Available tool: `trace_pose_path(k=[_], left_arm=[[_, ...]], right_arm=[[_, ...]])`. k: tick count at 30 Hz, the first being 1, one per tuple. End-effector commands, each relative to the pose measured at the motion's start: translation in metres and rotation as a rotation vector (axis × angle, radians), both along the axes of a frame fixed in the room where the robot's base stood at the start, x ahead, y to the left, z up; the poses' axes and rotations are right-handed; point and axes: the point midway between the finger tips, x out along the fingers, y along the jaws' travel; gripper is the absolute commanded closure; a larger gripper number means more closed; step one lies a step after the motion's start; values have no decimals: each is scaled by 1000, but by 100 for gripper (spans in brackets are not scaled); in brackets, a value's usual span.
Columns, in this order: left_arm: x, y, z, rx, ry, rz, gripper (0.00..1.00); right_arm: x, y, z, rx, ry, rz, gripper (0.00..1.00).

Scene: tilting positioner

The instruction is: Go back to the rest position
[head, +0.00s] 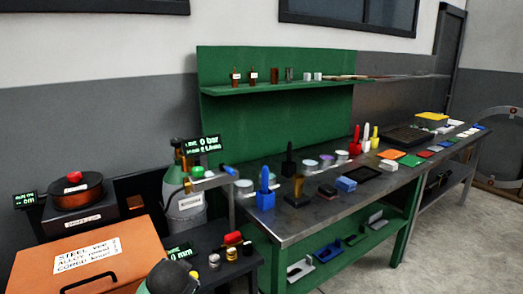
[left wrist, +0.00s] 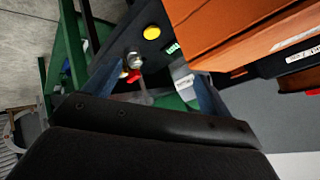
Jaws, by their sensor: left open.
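My left gripper (left wrist: 155,84) shows in the left wrist view, with its two bluish fingers spread apart at either side of the dark palm. No object sits gripped between the fingers. Beyond them, a red knob (left wrist: 134,76) and a yellow button (left wrist: 152,32) show, apart from the fingers as far as I can tell. In the head view a dark rounded part at the bottom edge seems to be mine; the left gripper's fingers do not show there. My right gripper is in neither view.
An orange case (head: 88,262) with a white label fills the lower left; its side also looms in the left wrist view (left wrist: 225,30). A gas cylinder (head: 184,204) stands behind it. A long metal workbench (head: 325,210) carries tools and colored blocks. Open floor (head: 440,240) lies right.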

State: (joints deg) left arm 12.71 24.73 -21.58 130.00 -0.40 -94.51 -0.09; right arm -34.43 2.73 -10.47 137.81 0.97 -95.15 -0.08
Motion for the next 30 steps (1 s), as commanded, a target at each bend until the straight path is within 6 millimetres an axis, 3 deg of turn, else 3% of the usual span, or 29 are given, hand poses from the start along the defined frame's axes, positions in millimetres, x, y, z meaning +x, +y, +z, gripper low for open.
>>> trace_pose_path(k=[1, 9, 20, 30], left_arm=[[-16, -7, -13, -33, 27, 2, 16], [-88, -28, -65, -179, 136, 27, 16], [-187, -43, -139, -320, 312, 113, 16], [-296, -61, -214, -399, 529, 199, 16]], right_arm=[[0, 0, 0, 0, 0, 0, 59], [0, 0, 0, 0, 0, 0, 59], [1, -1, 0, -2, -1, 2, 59], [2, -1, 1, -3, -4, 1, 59]])
